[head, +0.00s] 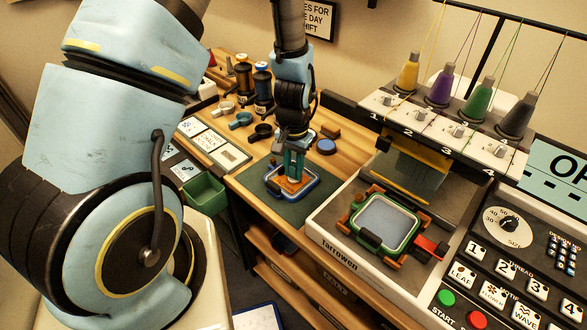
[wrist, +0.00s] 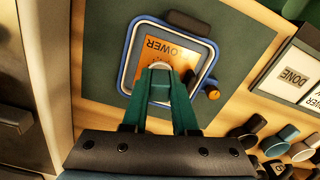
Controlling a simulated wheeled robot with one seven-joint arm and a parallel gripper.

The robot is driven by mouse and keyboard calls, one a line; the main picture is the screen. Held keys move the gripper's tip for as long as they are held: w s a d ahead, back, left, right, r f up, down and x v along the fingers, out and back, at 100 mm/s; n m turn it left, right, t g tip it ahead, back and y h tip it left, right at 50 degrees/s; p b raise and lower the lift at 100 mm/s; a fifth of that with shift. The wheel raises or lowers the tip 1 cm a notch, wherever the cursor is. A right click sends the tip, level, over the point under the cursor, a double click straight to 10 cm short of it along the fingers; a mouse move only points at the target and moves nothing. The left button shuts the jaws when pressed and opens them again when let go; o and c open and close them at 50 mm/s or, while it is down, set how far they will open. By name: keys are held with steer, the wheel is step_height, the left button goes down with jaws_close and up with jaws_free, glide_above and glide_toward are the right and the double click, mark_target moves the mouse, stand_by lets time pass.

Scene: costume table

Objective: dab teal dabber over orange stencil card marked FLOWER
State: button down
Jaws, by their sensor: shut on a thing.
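The orange stencil card (head: 284,182) lies inside a blue hoop frame (head: 316,187) on a dark green mat (head: 295,209). In the wrist view the card (wrist: 182,62) shows the letters OWER; its rest is hidden behind my fingers. My gripper (head: 294,163) points down over the card. In the wrist view my gripper (wrist: 160,82) is shut on the teal dabber, which is mostly hidden between the fingers. A small pale round end (wrist: 159,67) shows at the fingertips, over the card. I cannot tell whether the dabber touches the card.
The embroidery machine (head: 338,234) with its own green hoop stands close on the right. A green bin (head: 204,194) and white cards (head: 229,157) lie left of the mat. Spools (head: 262,87) and dark cups stand behind. A blue round pad (head: 326,146) lies behind the hoop.

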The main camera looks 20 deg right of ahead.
steer(key=shift+r+p, duration=2.65)
steer(key=shift+r, duration=0.85)
